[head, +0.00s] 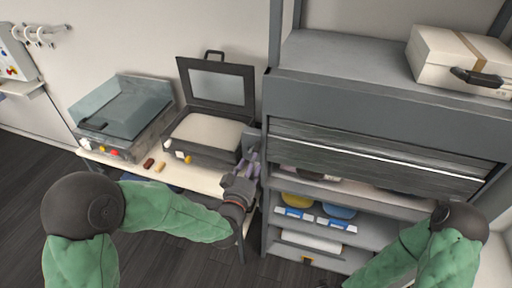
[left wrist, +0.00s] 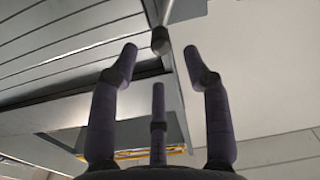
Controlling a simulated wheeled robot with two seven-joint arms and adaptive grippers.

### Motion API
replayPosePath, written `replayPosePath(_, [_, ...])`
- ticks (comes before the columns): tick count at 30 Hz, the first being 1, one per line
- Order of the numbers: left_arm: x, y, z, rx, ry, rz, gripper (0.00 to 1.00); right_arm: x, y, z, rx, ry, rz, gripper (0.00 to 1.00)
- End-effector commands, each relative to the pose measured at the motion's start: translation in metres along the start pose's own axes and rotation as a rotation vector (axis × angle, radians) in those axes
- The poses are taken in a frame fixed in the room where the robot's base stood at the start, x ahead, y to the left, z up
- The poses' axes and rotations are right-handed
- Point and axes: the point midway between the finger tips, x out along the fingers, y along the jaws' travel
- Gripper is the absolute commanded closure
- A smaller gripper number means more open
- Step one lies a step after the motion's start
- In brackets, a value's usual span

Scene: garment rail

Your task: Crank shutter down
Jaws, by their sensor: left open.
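The grey slatted shutter (head: 375,155) hangs partway down the front of the grey cabinet (head: 390,100); open shelves show below its lower edge. Its slats (left wrist: 60,50) also fill the upper left of the left wrist view. A dark crank knob (left wrist: 160,40) on a thin pale rod shows at the top middle of that view. My left gripper (head: 253,158) is at the cabinet's left front edge. In the left wrist view my gripper (left wrist: 160,62) is open, with its fingertips on either side of the knob and apart from it. My right gripper is not visible.
An open dark case (head: 215,95) and a clear-lidded box (head: 122,110) stand on the table left of the cabinet. A cream suitcase (head: 460,62) lies on top of the cabinet. Yellow and blue items (head: 338,211) sit on a lower shelf.

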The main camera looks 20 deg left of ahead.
Motion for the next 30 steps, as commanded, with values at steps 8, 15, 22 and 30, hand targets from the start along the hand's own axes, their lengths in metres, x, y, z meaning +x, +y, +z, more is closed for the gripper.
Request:
replayPosePath(8, [0.047,0.000,0.000,0.001,-0.001,0.001,0.52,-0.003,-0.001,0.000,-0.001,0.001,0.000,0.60])
replayPosePath(15, [0.069,0.000,0.000,0.001,0.000,0.001,0.52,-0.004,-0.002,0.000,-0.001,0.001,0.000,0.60])
replayPosePath(22, [0.073,0.000,0.000,0.001,0.000,0.001,0.52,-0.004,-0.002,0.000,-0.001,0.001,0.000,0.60])
replayPosePath(30, [0.072,0.000,0.000,0.001,0.000,0.001,0.91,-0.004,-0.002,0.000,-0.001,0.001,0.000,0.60])
